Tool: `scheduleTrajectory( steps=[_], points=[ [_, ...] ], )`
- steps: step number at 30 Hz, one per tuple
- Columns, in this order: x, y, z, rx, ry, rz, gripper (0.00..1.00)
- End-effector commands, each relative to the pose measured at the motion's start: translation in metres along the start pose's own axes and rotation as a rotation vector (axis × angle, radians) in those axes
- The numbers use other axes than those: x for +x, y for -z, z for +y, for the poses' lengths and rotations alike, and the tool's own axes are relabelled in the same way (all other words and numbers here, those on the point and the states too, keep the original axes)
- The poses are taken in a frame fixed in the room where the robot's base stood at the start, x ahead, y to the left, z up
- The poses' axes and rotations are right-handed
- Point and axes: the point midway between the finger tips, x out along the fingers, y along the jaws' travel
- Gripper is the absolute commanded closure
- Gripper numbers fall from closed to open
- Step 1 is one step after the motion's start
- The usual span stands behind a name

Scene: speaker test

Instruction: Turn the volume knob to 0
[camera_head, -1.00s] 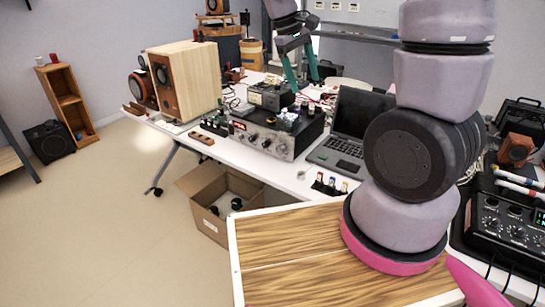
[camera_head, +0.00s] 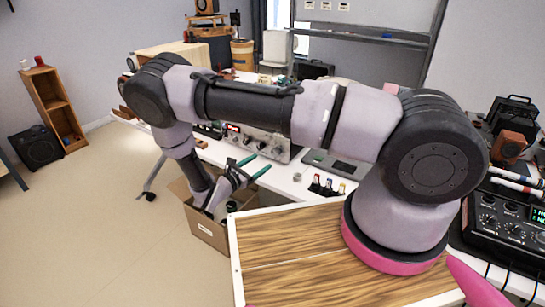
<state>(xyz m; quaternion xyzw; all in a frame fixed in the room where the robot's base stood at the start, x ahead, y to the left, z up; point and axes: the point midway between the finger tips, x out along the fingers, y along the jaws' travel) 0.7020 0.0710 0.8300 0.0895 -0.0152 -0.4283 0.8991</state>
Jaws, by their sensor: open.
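The silver amplifier (camera_head: 290,152) stands on the white table, its front panel facing the open floor. Several round knobs (camera_head: 261,145) show on the panel. Labels are too small to read, so I cannot tell which knob is the volume or where it points. My gripper (camera_head: 263,161) has two green fingers, spread apart and empty. In the picture it is just below the amplifier's front panel, pointing right and up toward it. It appears apart from the knobs, though the depth gap is hard to judge. My arm hides the amplifier's top and part of its left side.
An open cardboard box (camera_head: 207,232) stands on the floor below my gripper. The laptop (camera_head: 338,166) is right of the amplifier, partly hidden by my arm. Small coloured-top items (camera_head: 327,186) stand at the table's front edge. A black mixer (camera_head: 505,229) is at far right.

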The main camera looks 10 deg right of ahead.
Motion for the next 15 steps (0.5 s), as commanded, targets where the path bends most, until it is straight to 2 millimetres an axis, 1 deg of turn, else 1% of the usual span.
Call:
scheduleTrajectory(
  steps=[1,3,5,8,11,15],
  points=[
    [-0.003,0.011,-0.001,-0.028,-0.040,-0.015,0.24],
    [-0.005,0.019,-0.001,-0.053,-0.077,-0.027,0.24],
    [-0.005,0.024,-0.001,-0.066,-0.097,-0.033,0.24],
    [0.001,0.026,0.000,-0.073,-0.107,-0.037,0.24],
    [0.014,0.025,0.001,-0.073,-0.105,-0.038,0.24],
    [0.041,0.025,0.003,-0.072,-0.103,-0.036,0.24]
  ],
)
